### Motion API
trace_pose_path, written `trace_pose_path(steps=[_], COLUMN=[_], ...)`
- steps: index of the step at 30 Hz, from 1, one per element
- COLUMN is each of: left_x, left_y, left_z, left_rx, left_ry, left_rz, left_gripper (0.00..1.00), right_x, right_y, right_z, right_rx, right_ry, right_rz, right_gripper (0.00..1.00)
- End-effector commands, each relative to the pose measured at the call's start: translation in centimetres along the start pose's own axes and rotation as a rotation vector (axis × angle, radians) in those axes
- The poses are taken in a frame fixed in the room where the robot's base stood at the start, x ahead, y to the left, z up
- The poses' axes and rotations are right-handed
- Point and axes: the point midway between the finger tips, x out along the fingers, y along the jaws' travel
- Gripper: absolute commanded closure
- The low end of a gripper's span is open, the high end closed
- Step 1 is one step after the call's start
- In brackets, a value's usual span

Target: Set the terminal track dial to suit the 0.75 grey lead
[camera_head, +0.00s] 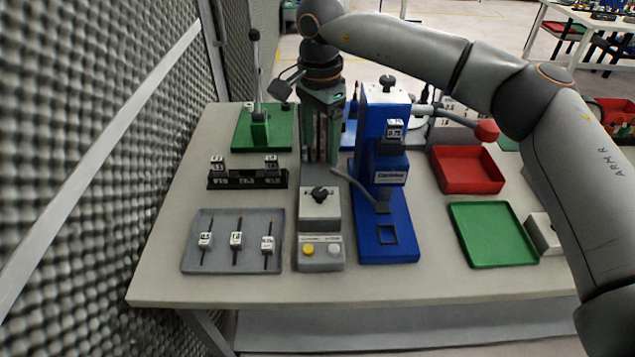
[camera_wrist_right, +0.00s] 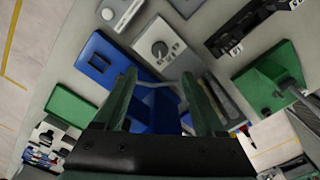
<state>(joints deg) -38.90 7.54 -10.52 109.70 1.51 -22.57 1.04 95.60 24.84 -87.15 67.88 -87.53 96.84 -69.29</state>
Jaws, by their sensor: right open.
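A pale box with a black dial knob (camera_head: 320,194) stands in front of my right gripper in the head view. The knob also shows in the right wrist view (camera_wrist_right: 159,49); its setting is too small to read. Three tagged leads lie on a grey tray (camera_head: 190,262); the rightmost lead (camera_head: 268,245) seems tagged 0.75, its colour unclear. The blue press (camera_head: 390,225) has another black knob (camera_head: 387,82) on top. My right gripper (camera_head: 319,158) points down behind the dial box, open and empty, apart from the knob. Its fingers spread in the wrist view (camera_wrist_right: 163,85). My left gripper is not in view.
A black rack (camera_head: 247,179) and a green lever press (camera_head: 262,130) stand left. A red tray (camera_head: 467,170) and a green tray (camera_head: 492,234) lie right. A foam wall borders the left.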

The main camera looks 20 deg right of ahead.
Motion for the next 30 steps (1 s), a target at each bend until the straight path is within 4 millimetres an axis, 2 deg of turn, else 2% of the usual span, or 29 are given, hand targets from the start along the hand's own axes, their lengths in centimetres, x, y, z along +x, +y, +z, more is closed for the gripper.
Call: trace_pose_path(steps=[12,16,21,30], left_x=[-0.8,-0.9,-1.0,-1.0], left_y=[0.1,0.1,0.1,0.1], left_z=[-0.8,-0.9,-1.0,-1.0], left_rx=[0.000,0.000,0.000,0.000], left_ry=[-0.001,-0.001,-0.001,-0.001], left_rz=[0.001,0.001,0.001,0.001], left_gripper=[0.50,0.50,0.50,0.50], right_x=[8.1,10.0,11.3,11.6], right_y=[0.1,0.1,0.0,0.0], right_z=[0.2,0.2,0.2,0.2], right_rx=[0.001,0.001,0.000,0.000], right_ry=[-0.005,-0.005,-0.006,-0.006], right_rz=[0.005,0.003,0.000,0.000], right_gripper=[0.29,0.29,0.29,0.29])
